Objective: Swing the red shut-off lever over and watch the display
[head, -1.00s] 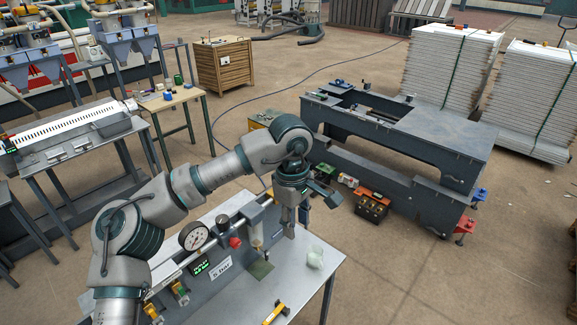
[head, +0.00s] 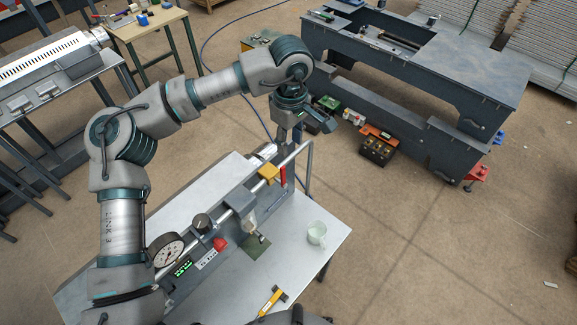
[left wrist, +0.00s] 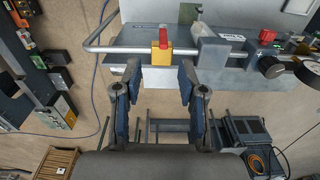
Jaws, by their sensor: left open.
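The red lever (head: 283,176) sits by a yellow valve body (head: 268,174) on the metal pipe at the bench's far end. In the left wrist view the red lever (left wrist: 163,38) stands above the yellow valve body (left wrist: 162,54), just ahead of and between my fingers. My left gripper (head: 291,133) is open and empty, beyond the pipe in the head view; its spread fingers also show in the wrist view (left wrist: 158,84). It appears apart from the lever. The display (head: 183,268) glows green beside a round gauge (head: 166,251); its digits are too small to read. My right gripper is out of view.
The bent pipe end (head: 308,165) rises near my left gripper. A red knob (head: 220,243) sits along the pipe assembly. A large dark machine frame (head: 425,110) stands behind.

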